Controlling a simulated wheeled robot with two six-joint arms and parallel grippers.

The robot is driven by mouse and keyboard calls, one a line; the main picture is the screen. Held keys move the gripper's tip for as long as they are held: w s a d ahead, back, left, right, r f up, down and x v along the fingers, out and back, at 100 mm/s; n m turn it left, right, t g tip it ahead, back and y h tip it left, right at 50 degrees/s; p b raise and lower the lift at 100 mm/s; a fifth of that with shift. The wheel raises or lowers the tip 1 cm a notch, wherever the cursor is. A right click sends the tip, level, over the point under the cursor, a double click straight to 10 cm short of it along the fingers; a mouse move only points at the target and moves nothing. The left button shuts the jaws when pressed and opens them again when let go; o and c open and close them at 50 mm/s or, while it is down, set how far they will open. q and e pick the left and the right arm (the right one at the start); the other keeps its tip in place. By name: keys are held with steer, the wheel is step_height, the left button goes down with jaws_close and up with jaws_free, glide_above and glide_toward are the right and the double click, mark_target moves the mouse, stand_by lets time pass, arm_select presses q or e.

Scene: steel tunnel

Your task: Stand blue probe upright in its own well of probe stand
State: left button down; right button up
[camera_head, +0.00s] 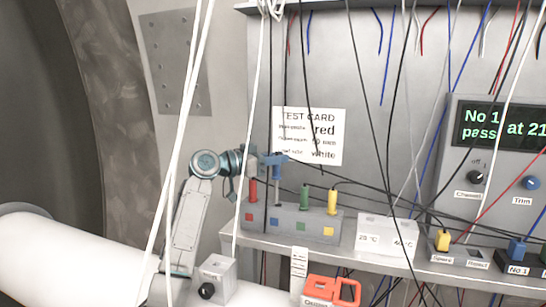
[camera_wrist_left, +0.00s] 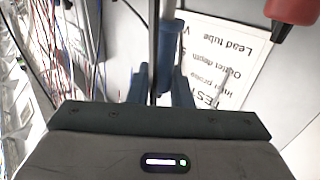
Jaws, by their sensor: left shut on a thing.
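The grey probe stand (camera_head: 314,225) sits on the shelf, with red, blue, green and yellow squares on its front. The red probe (camera_head: 252,189), green probe (camera_head: 304,197) and yellow probe (camera_head: 332,201) stand upright in it. My left gripper (camera_head: 268,162) is shut on the blue probe (camera_head: 278,170), above the stand. The blue probe is roughly upright, its thin shaft running down toward the stand above the blue square; I cannot tell whether its tip is inside the well. In the left wrist view the blue probe (camera_wrist_left: 166,48) lies between the fingers. My right gripper is not in view.
Hanging cables cross in front of the stand and panel. A white box (camera_head: 385,236) is right of the stand. A grey box with a black knob (camera_head: 216,279) and an orange-red object (camera_head: 332,290) are in front. A test card (camera_head: 308,135) is behind.

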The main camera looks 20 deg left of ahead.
arm_select(q)
steer(key=shift+s+d+f+b, duration=0.1)
steer(key=shift+d+f+b, duration=0.15)
steer(key=shift+f, duration=0.2)
steer(key=shift+s+d+f+b, duration=0.1)
steer(key=shift+d+f+b, duration=0.15)
steer(key=shift+f, duration=0.2)
steer(key=shift+r, duration=0.3)
stand_by(0.5)
steer(key=shift+w+a+r, duration=0.1)
steer(key=shift+w+a, duration=0.05)
steer(key=shift+a, duration=0.05)
steer(key=shift+w+r, duration=0.1)
steer(key=shift+r, duration=0.1)
stand_by(0.5)
steer(key=shift+r+b, duration=0.2)
steer(key=shift+b, duration=0.35)
steer(key=shift+r+m, duration=0.15)
steer(key=shift+m, duration=0.15)
stand_by(0.4)
